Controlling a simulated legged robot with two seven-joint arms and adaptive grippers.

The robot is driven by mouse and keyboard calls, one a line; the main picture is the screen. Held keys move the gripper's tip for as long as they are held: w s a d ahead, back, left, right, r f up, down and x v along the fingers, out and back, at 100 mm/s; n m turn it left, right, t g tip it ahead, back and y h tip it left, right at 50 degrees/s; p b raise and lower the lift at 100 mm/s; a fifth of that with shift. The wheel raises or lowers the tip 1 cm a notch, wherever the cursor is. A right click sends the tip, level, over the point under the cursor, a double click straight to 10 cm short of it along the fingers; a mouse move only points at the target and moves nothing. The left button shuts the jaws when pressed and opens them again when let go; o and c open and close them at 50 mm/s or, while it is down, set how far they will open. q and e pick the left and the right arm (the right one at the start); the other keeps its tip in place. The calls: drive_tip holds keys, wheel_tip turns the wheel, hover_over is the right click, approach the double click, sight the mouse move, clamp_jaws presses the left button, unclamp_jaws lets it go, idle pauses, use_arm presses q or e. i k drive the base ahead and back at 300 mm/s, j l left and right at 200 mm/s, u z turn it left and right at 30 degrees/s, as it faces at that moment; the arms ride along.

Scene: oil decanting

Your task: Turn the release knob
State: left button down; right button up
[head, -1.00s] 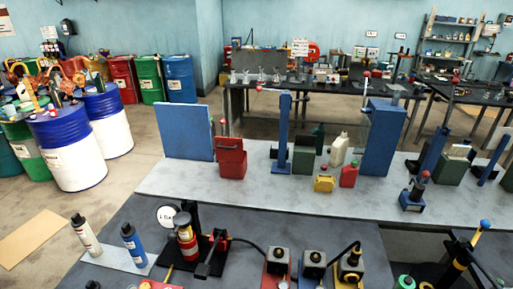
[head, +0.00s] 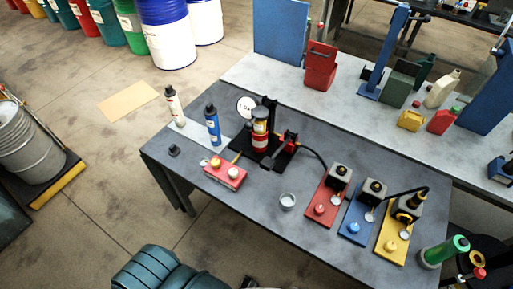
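A small press or pump with a red-and-yellow cylinder (head: 260,133) stands on a black base on the grey table. A round white gauge (head: 246,106) is behind its left side. A red part (head: 290,138) is at its right, with a dark lever beside it and a black hose running right. I cannot tell which part is the release knob. Neither of my grippers is in view.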

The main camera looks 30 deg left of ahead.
sight(233, 172)
drive_tip(key=u, duration=1.25)
